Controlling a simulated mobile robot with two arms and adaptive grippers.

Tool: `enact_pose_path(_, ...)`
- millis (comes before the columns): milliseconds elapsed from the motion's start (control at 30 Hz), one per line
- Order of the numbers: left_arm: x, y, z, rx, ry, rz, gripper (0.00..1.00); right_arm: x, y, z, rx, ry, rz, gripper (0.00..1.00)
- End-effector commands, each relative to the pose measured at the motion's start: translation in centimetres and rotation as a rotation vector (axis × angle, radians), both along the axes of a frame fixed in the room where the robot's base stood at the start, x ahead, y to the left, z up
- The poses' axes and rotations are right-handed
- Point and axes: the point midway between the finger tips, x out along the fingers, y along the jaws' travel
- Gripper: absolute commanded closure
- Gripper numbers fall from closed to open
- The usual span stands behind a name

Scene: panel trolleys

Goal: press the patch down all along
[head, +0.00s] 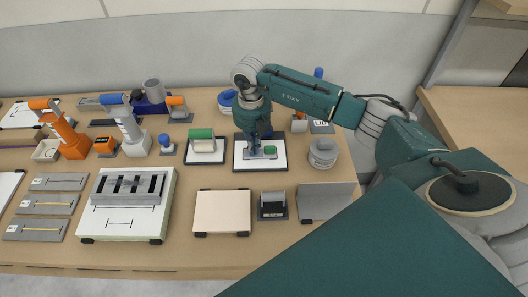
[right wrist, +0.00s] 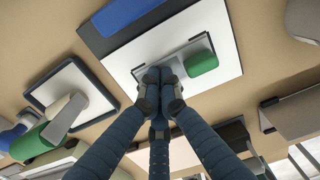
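My right gripper (head: 257,147) points down over a white board with a dark edge (head: 243,164). In the right wrist view its fingers (right wrist: 160,88) are drawn together, with nothing visible between them. The tips are at a thin grey flat piece (right wrist: 190,52) on the white board (right wrist: 226,68); whether they touch it is hidden. A green block (right wrist: 201,62) lies on the right part of the grey piece; it also shows in the head view (head: 270,150). I cannot tell which part is the patch. My left gripper is not in view.
A round grey tub (head: 323,153) stands right. In front are a beige pad (head: 222,211), a dark holder (head: 272,206) and a grey block (head: 325,200). A blue-lidded tub (head: 227,101) is behind.

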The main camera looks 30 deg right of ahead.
Motion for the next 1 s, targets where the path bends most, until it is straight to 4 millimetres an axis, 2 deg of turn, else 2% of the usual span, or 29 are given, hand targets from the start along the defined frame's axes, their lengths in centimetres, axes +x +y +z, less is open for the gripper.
enact_pose_path(500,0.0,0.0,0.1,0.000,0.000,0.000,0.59,-0.3,0.0,-0.3,-0.001,0.008,0.001,1.00)
enact_pose_path(833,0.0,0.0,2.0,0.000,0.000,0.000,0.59,-0.1,0.0,2.6,-0.001,0.004,0.001,1.00)
enact_pose_path(1000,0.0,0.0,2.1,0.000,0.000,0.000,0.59,-0.1,0.0,2.9,0.000,0.004,0.001,1.00)
